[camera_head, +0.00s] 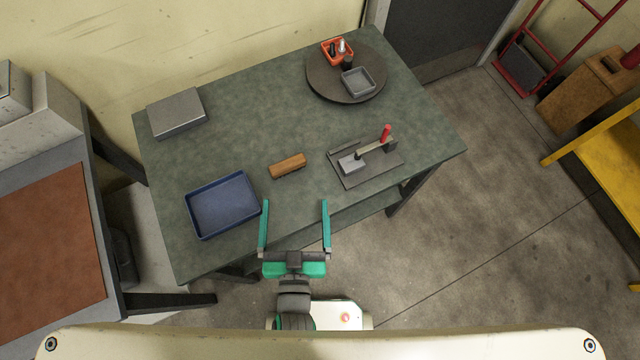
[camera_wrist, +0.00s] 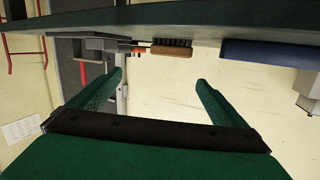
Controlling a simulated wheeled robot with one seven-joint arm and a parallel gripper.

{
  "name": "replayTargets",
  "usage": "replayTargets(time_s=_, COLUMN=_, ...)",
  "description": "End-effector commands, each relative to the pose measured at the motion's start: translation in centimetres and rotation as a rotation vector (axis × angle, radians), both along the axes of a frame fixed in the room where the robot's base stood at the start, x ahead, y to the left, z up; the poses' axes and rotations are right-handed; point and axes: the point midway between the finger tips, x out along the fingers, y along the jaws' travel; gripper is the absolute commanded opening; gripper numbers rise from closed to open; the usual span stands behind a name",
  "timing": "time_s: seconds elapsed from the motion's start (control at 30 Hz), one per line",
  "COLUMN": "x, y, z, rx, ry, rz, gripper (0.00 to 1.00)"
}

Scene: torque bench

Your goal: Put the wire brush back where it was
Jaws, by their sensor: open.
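The wire brush (camera_head: 288,165) lies on the green-grey bench (camera_head: 240,120), near the middle, between the blue tray and the clamp fixture. It has a brown wooden back. The wrist view, which is upside down, shows the brush (camera_wrist: 172,50) with its dark bristles toward the bench top. My gripper (camera_head: 295,205) is open and empty at the front edge of the bench, in front of the brush and apart from it. Its two green fingers are spread wide, and they also show in the wrist view (camera_wrist: 160,78).
A blue tray (camera_head: 190,210) stands left of the brush. A clamp fixture (camera_head: 352,180) with a red handle stands to the right. A round turntable (camera_head: 318,85) at the back bears an orange bin (camera_head: 330,58) and a grey tray (camera_head: 358,81). A grey metal box (camera_head: 177,113) is back left.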

Motion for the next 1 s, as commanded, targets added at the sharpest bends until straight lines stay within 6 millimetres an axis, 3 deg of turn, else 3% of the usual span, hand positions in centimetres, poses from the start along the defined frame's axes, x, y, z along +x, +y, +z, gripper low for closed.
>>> replayTargets(time_s=0.03, x=-2.0, y=-1.0, z=-0.6, rx=-0.011, ry=0.026, rz=-0.009, gripper=0.96)
replayTargets(time_s=0.1, x=-4.3, y=-2.2, z=-0.9, rx=-0.026, ry=0.045, rz=-0.018, gripper=0.96)
replayTargets(time_s=0.33, x=-9.2, y=-5.1, z=-0.8, rx=-0.066, ry=0.084, rz=-0.019, gripper=0.96)
replayTargets(time_s=0.5, x=-10.3, y=-5.7, z=-0.6, rx=-0.076, ry=0.089, rz=-0.014, gripper=0.96)
replayTargets(time_s=1.0, x=-10.3, y=-5.7, z=-0.6, rx=-0.075, ry=0.089, rz=-0.014, gripper=0.96)
